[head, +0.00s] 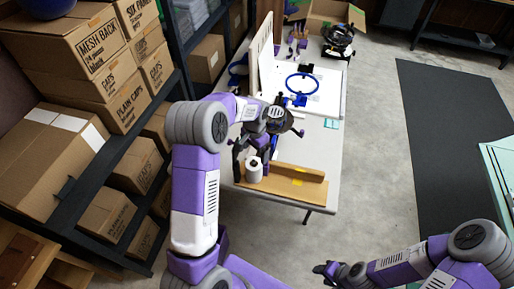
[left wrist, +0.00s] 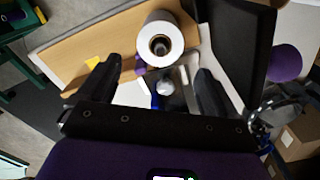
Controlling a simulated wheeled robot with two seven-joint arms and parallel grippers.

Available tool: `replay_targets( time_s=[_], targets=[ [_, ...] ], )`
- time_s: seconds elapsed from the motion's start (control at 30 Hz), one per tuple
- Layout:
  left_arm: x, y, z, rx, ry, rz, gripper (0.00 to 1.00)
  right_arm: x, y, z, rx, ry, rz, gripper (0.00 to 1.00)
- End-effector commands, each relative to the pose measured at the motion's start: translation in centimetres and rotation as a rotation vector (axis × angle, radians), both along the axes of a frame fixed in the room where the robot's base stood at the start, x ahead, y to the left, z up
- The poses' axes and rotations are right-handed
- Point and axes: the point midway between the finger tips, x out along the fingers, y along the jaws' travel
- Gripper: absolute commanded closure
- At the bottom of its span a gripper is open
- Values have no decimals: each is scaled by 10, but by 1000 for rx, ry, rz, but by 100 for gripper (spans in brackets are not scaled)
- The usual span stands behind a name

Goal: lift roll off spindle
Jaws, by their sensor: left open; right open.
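A white roll (head: 254,171) stands upright on a wooden board (head: 297,185) at the near end of the table. In the left wrist view the roll (left wrist: 177,30) is seen end-on, with a dark round core; I cannot clearly make out the spindle in it. My left gripper (head: 254,150) is just above and behind the roll in the head view. In the left wrist view its two dark fingers (left wrist: 157,82) are spread and empty, with the roll beyond the tips. My right gripper (head: 322,270) hangs low over the floor, away from the table; its fingers show only small.
A dark shelf with cardboard boxes (head: 97,90) stands at left. A dark mat (head: 450,130) and open floor lie at right. A yellow patch (head: 298,182) marks the board.

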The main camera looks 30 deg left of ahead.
Motion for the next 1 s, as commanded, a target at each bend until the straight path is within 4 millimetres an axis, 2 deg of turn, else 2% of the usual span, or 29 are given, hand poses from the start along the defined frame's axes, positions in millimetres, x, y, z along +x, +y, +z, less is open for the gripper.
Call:
replay_targets(
  time_s=[0.03, 0.3, 0.5, 0.7, 0.97, 1.0],
  targets=[
    [-1, 0, -11, 0, 6, 0, 8, 0, 0, -3, 0, 0, 0, 53],
    [-1, 0, -65, 0, 5, 1, 8, 0, 0, -12, 0, 0, 0, 53],
    [-1, 0, -91, 0, 2, 2, 8, 0, 0, -17, 0, -1, 0, 53],
    [0, 0, -102, -1, 0, 2, 8, 0, 0, -18, 0, -1, 0, 53],
    [0, 0, -103, -1, -1, 2, 8, 0, 0, -18, 0, -1, 0, 53],
    [0, 0, -103, -1, -1, 2, 12, 0, 0, -18, 0, -1, 0, 53]
  ],
)
